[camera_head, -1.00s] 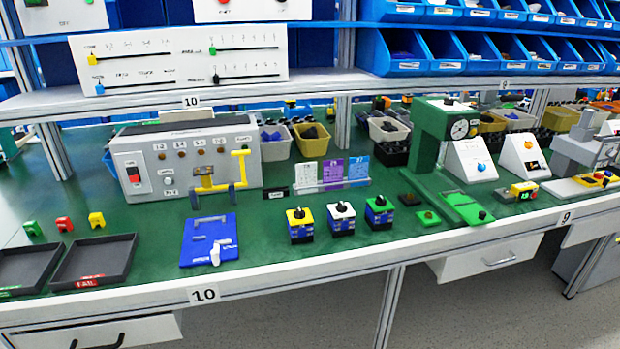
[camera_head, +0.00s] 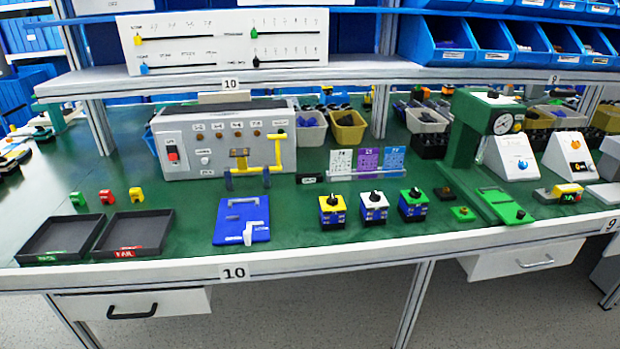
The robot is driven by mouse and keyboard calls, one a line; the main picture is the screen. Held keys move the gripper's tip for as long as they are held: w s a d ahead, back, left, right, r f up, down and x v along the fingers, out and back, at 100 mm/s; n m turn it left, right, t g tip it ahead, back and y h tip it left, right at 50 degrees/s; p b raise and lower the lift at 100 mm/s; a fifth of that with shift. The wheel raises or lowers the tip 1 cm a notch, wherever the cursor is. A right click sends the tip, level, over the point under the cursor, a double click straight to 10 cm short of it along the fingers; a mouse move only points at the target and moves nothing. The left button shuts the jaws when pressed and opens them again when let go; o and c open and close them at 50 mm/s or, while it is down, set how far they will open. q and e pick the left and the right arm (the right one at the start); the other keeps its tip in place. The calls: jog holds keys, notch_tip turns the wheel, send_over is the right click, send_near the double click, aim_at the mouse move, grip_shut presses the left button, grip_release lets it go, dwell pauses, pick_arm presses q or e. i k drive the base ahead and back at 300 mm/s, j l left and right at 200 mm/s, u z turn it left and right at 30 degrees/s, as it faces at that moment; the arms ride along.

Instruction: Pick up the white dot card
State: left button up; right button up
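Several small cards stand upright in a clear holder (camera_head: 352,176) near the middle of the green bench. The white card (camera_head: 341,160) is at the left, a purple card (camera_head: 368,159) is in the middle and a blue card (camera_head: 395,158) is at the right. The white card carries small dark marks, too small to read clearly. A small black label block (camera_head: 311,178) sits just left of the holder. Neither of my grippers is in view.
In front of the cards stand three rotary switch blocks: yellow (camera_head: 332,210), white (camera_head: 374,207) and green (camera_head: 413,204). A grey test box (camera_head: 185,152) with a yellow handle is left. A blue clipboard-like plate (camera_head: 231,222) and two black trays (camera_head: 133,234) lie farther left. A shelf (camera_head: 300,77) hangs above.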

aim_at(340, 160)
jog(key=i+l, duration=0.15)
jog(key=l, duration=0.2)
jog(key=i+l, duration=0.15)
jog(key=l, duration=0.25)
jog(key=i+l, duration=0.15)
jog(key=l, duration=0.2)
jog(key=i+l+u, duration=0.2)
jog(key=l, duration=0.2)
jog(key=l+u, duration=0.15)
jog(key=l, duration=0.25)
